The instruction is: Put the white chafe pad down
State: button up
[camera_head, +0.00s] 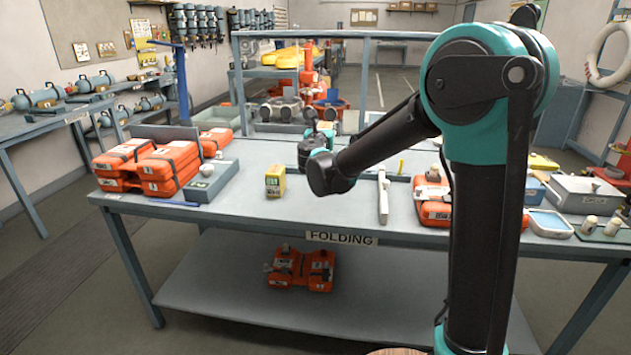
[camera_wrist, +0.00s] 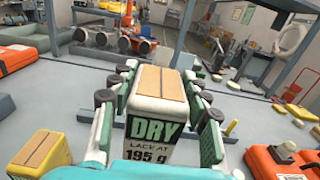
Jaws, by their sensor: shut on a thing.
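The white chafe pad (camera_wrist: 158,108) is a white block with a tan top and a "DRY" label, seen in the wrist view. My gripper (camera_wrist: 158,92) is shut on it, with green-and-white fingers along both sides. In the head view my gripper (camera_head: 312,143) is over the far middle of the folding table (camera_head: 235,222), and the pad is mostly hidden by my arm. I cannot tell whether the pad's base touches the table. A similar yellow block (camera_head: 275,182) stands to the left on the table, also seen in the wrist view (camera_wrist: 38,155).
Orange packs (camera_head: 150,167) are stacked at the table's left. Another orange pack (camera_head: 433,203) lies right of my gripper, also in the wrist view (camera_wrist: 285,160). A white bar-like item (camera_head: 383,198) stands beside it. Grey tabletop is bare around the yellow block.

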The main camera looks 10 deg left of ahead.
notch_tip(320, 180, down, 17)
jog(key=shift+f, duration=0.1)
dwell(0.5)
jog(key=o, duration=1.5)
jog(key=shift+f, duration=0.1)
jog(key=shift+s, duration=0.25)
jog(key=s, duration=1.1)
jog(key=shift+s+a, duration=0.15)
jog(key=shift+s, duration=0.15)
